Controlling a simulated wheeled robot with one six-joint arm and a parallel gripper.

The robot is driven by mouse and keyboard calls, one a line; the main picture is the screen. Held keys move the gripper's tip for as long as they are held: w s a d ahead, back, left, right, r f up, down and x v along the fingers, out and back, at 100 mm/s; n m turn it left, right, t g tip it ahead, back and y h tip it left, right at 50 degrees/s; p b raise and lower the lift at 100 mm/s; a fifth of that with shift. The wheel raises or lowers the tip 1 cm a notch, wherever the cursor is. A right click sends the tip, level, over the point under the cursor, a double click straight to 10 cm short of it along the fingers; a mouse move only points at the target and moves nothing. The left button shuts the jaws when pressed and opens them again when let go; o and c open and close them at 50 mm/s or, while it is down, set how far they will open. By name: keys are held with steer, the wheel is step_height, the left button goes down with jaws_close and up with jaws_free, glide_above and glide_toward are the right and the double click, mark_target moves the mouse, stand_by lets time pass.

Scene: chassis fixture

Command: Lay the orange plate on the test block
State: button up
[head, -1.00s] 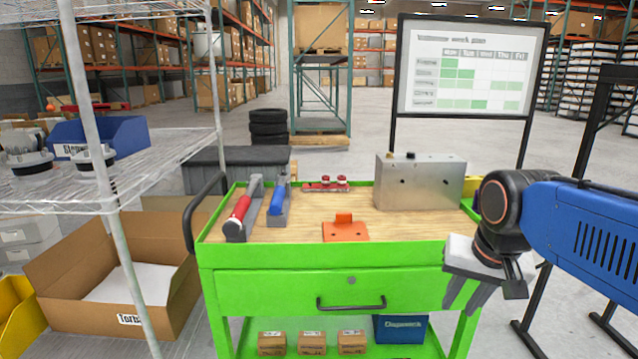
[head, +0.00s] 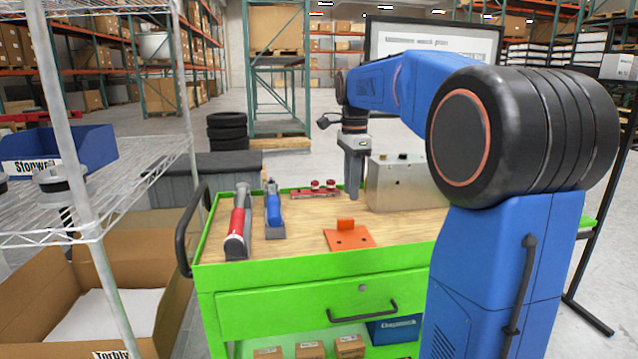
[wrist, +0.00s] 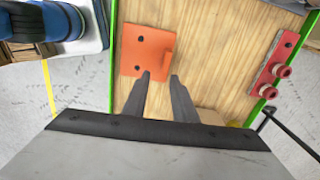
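The orange plate (head: 350,238) lies flat on the wooden top of the green cart, with two dark holes and a raised tab on its far edge. It also shows in the wrist view (wrist: 143,52), just beyond the fingertips. A silver metal block (head: 392,186), which I take as the test block, stands at the right rear of the cart top, partly hidden by my arm. My gripper (head: 353,195) points down above the cart top, behind the plate and left of the block. In the wrist view its fingers (wrist: 160,76) are apart with nothing between them.
A red-handled tool (head: 237,225) and a blue tool (head: 273,212) lie on the cart's left side. A red bar with two knobs (head: 314,191) lies at the back. The green cart rim (head: 320,267) borders the top. A wire shelf (head: 110,215) stands left.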

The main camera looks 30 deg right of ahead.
mark_target(346, 219)
steer(key=shift+m, duration=0.4)
steer(key=shift+w+a+f, duration=0.1)
steer(key=shift+w+f, duration=0.2)
steer(key=shift+f, duration=0.7)
steer(key=shift+w+f, duration=0.25)
steer(key=shift+f, duration=0.7)
steer(key=shift+w+a+f, duration=0.1)
steer(key=shift+w+f, duration=0.2)
steer(key=shift+f, duration=0.7)
steer(key=shift+f, duration=0.35)
steer(key=shift+f, duration=0.4)
steer(key=shift+f, duration=0.3)
steer(key=shift+f, duration=0.7)
steer(key=shift+f, duration=0.35)
steer(key=shift+f, duration=0.35)
